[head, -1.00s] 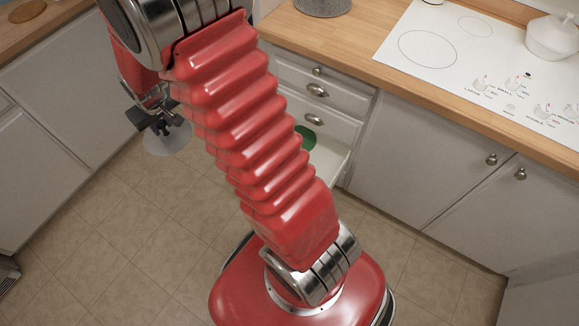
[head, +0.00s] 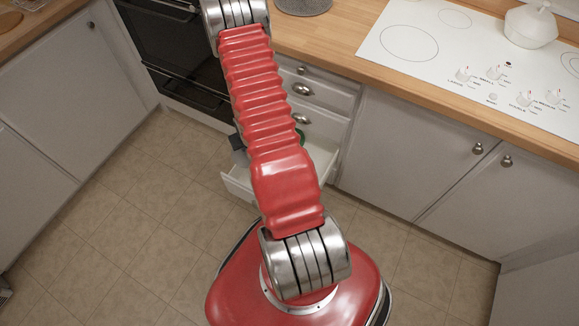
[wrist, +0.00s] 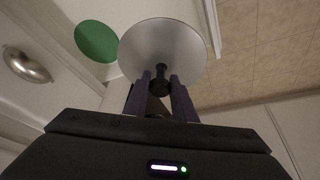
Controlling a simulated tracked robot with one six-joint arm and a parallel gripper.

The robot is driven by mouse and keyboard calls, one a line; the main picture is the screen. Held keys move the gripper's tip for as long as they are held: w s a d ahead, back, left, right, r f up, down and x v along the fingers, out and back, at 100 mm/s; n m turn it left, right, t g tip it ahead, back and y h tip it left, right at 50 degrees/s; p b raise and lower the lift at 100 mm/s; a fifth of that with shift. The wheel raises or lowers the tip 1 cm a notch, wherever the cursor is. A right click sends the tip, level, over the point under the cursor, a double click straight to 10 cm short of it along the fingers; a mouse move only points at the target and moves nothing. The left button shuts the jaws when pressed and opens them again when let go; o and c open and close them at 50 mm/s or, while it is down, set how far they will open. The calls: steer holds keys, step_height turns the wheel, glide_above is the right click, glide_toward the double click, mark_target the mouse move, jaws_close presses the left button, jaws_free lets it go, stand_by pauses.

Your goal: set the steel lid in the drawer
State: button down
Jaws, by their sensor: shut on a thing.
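The steel lid (wrist: 180,45) is a round grey disc with a dark knob, seen in the wrist view. My gripper (wrist: 162,82) is shut on the lid's knob, with a finger on each side of it. The lid appears over the open drawer (head: 238,183), partly overlapping its edge in the wrist view; its height above the drawer floor cannot be told. In the head view my arm hides the lid and most of the drawer. A small dark part of my gripper (head: 238,148) shows left of the arm.
Closed drawers (head: 308,90) are above. A dark wall oven (head: 185,50) stands left. Tiled floor (head: 130,200) is clear at the left.

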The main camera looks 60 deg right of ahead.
steer(key=s+d+f+m, duration=0.2)
steer(key=s+d+f, duration=0.1)
steer(key=s+f, duration=0.9)
steer(key=shift+s+d+h, duration=0.3)
steer(key=shift+s+d, duration=0.1)
steer(key=shift+s, duration=0.25)
steer(key=shift+f, duration=0.1)
steer(key=shift+f, duration=2.85)
steer(key=shift+f, duration=2.1)
steer(key=c, duration=1.5)
jaws_free()
steer(key=shift+o, duration=0.2)
